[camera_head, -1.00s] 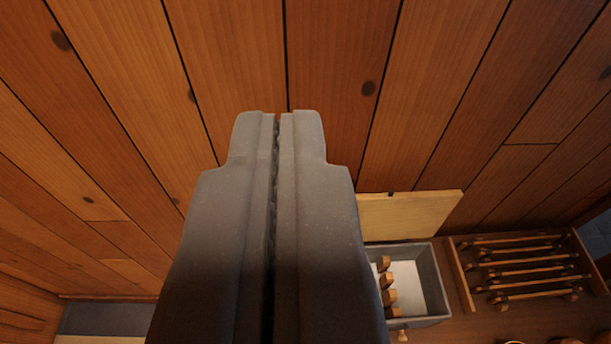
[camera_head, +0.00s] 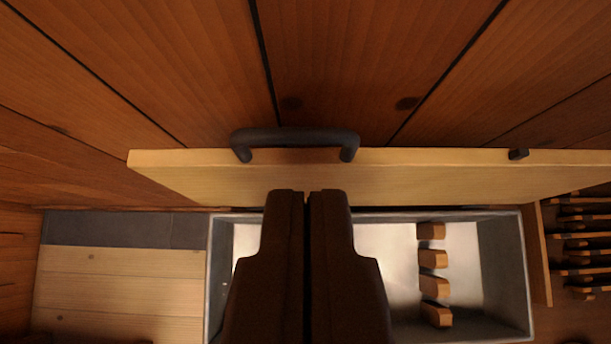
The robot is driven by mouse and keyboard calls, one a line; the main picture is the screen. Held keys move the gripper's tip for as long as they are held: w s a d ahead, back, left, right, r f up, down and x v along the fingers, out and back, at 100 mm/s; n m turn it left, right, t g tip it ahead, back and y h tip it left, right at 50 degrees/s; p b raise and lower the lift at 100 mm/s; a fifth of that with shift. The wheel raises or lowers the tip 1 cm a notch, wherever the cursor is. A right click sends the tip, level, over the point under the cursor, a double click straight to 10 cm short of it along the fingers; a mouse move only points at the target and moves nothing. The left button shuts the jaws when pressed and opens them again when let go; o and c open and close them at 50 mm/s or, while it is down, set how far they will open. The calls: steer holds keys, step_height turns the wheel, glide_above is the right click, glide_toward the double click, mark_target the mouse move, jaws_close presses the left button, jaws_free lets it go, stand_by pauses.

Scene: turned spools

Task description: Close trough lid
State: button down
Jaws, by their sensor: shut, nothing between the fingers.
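The trough (camera_head: 502,262) is a grey box with a pale inside, below the middle of the view. Its lid (camera_head: 420,182) is a pale wooden board standing raised along the trough's far side, so the trough is open. A dark bar handle (camera_head: 296,134) sits on the lid's upper edge, left of its middle. My gripper (camera_head: 306,193) is shut and empty. In the picture its tips overlap the lid's lower part, below the handle; I cannot tell whether they touch. My gripper hides the middle of the trough.
Several wooden pieces (camera_head: 433,259) stand in a row in the trough's right part. A rack of spools (camera_head: 585,240) is at the right. A pale wooden board (camera_head: 120,285) lies at the left. A plank wall (camera_head: 340,60) rises behind the lid.

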mark_target(306, 131)
steer(key=shift+p+x, duration=0.4)
steer(key=shift+x, duration=4.55)
